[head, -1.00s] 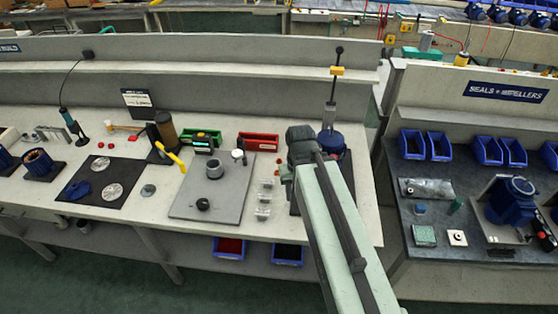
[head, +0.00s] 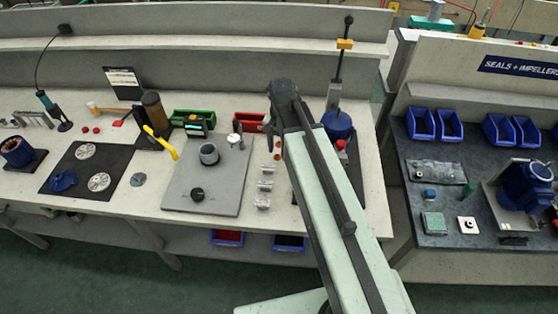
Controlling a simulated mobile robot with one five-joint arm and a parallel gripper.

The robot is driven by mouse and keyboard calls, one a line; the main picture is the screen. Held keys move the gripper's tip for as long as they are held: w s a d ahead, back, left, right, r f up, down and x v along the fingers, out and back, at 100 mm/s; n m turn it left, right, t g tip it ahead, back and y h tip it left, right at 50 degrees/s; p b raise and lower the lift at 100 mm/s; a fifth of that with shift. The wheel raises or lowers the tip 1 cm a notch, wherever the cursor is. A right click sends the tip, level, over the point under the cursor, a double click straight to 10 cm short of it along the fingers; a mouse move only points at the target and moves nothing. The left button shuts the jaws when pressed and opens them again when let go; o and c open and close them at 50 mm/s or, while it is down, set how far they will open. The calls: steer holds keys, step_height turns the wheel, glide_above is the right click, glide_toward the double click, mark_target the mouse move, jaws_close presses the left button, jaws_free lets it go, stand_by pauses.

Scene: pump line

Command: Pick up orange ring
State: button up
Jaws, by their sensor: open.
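A small orange ring-like piece (head: 277,154) shows on the bench just left of my arm, right of the grey plate. It is small and partly beside the arm, so its exact shape is hard to tell. My gripper (head: 281,100) is at the dark far end of my arm, above the back part of the bench. It is open, with nothing seen in it. Its fingertips are hard to make out against the arm.
A grey plate (head: 179,197) carries a dark grey cylinder (head: 209,154) and a black knob (head: 197,194). Small clear blocks (head: 264,185) stand in a row beside my arm. A blue-based press (head: 338,124) stands right of the arm. Green (head: 180,116) and red (head: 243,121) bins sit behind.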

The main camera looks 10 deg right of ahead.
mark_target(278, 153)
steer(key=w+f+m+b, duration=0.2)
steer(key=w+f+m, duration=0.1)
steer(key=w, duration=0.1)
steer(key=w+f+m+b, duration=0.3)
steer(key=f+m, duration=0.1)
steer(key=shift+w+d, duration=0.1)
steer(key=shift+w, duration=0.25)
step_height(278, 153, down, 5)
steer(key=b, duration=0.5)
steer(key=shift+d, duration=0.15)
steer(key=shift+r, duration=0.2)
steer(key=c, duration=1.1)
